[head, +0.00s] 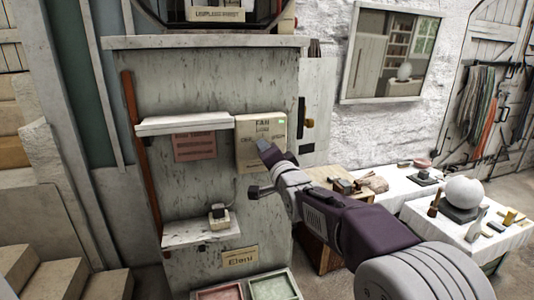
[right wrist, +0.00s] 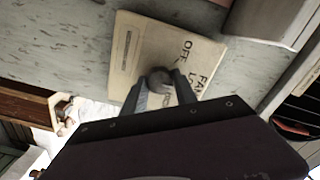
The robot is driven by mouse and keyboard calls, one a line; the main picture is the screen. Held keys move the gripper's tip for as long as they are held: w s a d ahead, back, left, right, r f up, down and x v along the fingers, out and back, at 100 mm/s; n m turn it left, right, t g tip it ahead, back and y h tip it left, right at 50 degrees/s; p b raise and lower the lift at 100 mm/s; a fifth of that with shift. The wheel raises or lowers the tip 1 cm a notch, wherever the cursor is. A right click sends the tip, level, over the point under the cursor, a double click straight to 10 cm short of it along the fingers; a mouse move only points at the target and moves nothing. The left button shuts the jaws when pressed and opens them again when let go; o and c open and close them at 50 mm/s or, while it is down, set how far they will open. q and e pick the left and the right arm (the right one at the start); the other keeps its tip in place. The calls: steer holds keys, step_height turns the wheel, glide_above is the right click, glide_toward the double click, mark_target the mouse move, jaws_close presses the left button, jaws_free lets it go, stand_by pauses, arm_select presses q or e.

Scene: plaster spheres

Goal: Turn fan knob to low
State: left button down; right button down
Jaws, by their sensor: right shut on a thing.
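The fan panel (head: 250,130) is a beige plate with FAN lettering and a small green mark, mounted on the worn grey cabinet front. It also shows in the right wrist view (right wrist: 131,50), where FAN and OFF can be read upside down. The fan knob (right wrist: 159,76) is dark and round, on the panel's face; its pointer direction cannot be made out. My right gripper (right wrist: 160,90) has its fingers on both sides of the knob, shut on it. In the head view my right gripper (head: 264,148) covers the panel's lower part and hides the knob. My left gripper is not in view.
A white shelf (head: 185,123) juts out left of the panel, close beside it. A lower shelf (head: 200,232) holds a small boxy item. A white-covered table (head: 480,252) with a plaster sphere (head: 464,191) and tools stands at right, beyond my arm.

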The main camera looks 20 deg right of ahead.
steer(key=c, duration=1)
jaws_free()
steer(key=shift+w, duration=0.1)
steer(key=shift+o, duration=0.2)
steer(key=s+b, duration=0.3)
steer(key=s, duration=0.6)
steer(key=shift+d, duration=0.1)
